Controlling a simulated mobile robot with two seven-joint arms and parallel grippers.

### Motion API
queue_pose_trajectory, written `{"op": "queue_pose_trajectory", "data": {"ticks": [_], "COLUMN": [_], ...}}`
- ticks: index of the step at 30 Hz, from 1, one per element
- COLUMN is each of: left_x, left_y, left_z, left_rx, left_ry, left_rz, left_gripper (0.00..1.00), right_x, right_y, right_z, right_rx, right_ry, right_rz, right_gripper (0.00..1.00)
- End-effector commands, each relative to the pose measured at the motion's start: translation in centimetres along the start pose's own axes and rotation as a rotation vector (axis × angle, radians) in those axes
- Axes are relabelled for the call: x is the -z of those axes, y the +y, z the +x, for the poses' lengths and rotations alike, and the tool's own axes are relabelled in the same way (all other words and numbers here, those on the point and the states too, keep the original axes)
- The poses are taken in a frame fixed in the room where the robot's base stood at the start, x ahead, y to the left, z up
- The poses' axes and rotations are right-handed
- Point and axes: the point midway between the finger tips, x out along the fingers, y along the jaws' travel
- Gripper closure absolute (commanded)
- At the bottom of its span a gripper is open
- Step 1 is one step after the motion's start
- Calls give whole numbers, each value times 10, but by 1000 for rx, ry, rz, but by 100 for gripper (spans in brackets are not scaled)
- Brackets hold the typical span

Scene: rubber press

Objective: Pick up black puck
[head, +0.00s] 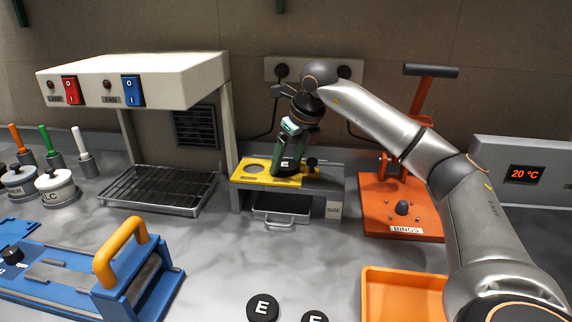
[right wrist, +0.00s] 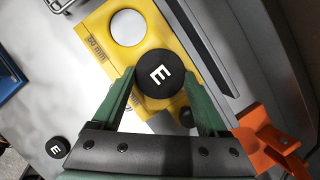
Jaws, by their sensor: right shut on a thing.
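My right gripper (head: 288,160) has green fingers and points down over the yellow plate (head: 250,173) of the size stand. In the head view the same puck (head: 285,164) is partly hidden by the fingers. It is at the plate; I cannot tell whether it touches it. Two other black pucks lie on the bench at the front, one with an E (head: 262,307) and one cut off by the frame edge (head: 315,317). My left gripper is not in view.
A white-hooded unit with a wire rack (head: 160,187) stands left. A blue fixture with a yellow handle (head: 120,250) is at front left. An orange RINGS press (head: 400,210) and an orange tray (head: 385,272) are on the right. The bench between them is clear.

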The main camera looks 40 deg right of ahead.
Motion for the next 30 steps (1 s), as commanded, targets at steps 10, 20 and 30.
{"op": "queue_pose_trajectory", "data": {"ticks": [10,20,30], "left_x": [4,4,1], "left_y": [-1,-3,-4], "left_z": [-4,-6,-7], "left_rx": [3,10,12], "left_ry": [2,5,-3], "left_rz": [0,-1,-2], "left_gripper": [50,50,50], "right_x": [-12,2,42], "right_y": [0,20,49], "right_z": [-25,-91,-144], "right_rx": [-1,0,2], "right_ry": [-4,-6,-4], "right_rz": [0,-2,-2], "right_gripper": [88,88,88]}}
